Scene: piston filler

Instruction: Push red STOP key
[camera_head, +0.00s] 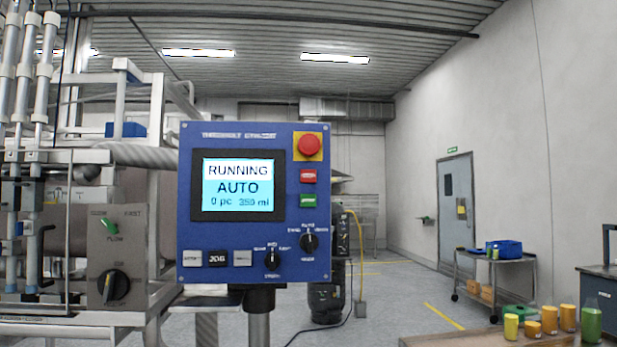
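A blue control panel (228,238) faces me on a post in the middle of the head view. Its screen (237,187) reads RUNNING, AUTO, 0 pc, 350 ml. A small red key (308,176) sits to the right of the screen; its white lettering is too blurred to read. A green key (308,200) is directly below it. A large round red button (309,145) on a yellow plate is above the red key. Neither of my grippers shows in this view.
Filler machinery with tubes and a grey box with a black knob (114,284) stands at the left. A table (455,339) with yellow and green containers is at the lower right. A cart (500,270) stands behind it. Dark rotary switches (309,242) are low on the panel.

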